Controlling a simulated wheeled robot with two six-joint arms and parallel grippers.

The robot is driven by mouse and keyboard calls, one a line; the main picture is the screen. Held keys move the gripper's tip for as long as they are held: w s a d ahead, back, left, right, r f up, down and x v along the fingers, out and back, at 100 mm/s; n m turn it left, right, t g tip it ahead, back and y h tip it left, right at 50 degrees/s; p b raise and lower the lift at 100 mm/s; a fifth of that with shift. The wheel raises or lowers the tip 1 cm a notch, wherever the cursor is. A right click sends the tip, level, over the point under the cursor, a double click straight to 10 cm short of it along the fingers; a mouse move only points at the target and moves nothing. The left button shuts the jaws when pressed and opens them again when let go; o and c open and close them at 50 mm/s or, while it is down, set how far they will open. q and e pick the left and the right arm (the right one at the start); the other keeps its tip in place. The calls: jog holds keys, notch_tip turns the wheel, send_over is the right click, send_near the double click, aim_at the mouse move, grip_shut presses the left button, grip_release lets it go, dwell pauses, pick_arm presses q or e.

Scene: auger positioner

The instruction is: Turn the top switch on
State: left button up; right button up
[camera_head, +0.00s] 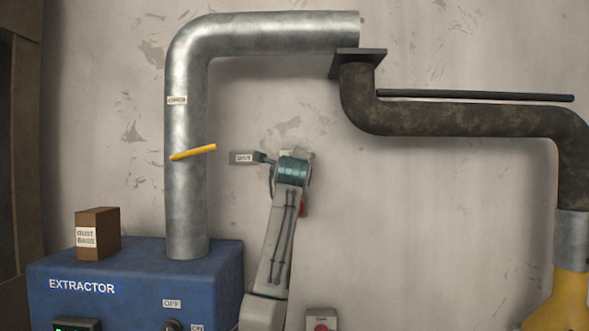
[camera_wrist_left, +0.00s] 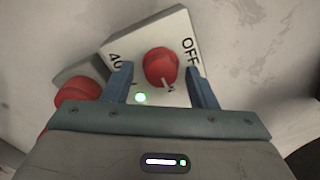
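In the left wrist view a red knob (camera_wrist_left: 160,66) sits on a white plate (camera_wrist_left: 177,34) lettered "OFF" and a partly hidden "40". A small lit green light (camera_wrist_left: 140,97) shows beside it. A white mark on the knob faces the lower part of the picture. My left gripper (camera_wrist_left: 156,72) is open, its fingers on either side of the knob with visible gaps. In the head view my left gripper (camera_head: 293,158) is at the wall and hides most of the switch. A bit of red (camera_head: 303,207) shows below it. My right gripper is not in view.
A second red knob (camera_wrist_left: 79,90) on a grey plate is close by in the wrist view. A switch box with a red knob (camera_head: 321,326) is lower on the wall. The blue extractor (camera_head: 140,285) and metal pipe (camera_head: 186,200) stand left; a dark pipe (camera_head: 450,120) runs right.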

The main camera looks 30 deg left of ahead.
pick_arm(q)
jog(key=shift+s+d, duration=0.1)
jog(key=shift+s, duration=0.15)
jog(key=b+v, duration=0.6)
jog(key=v, duration=0.4)
jog(key=shift+d+f, duration=0.15)
jog(key=shift+d, duration=0.05)
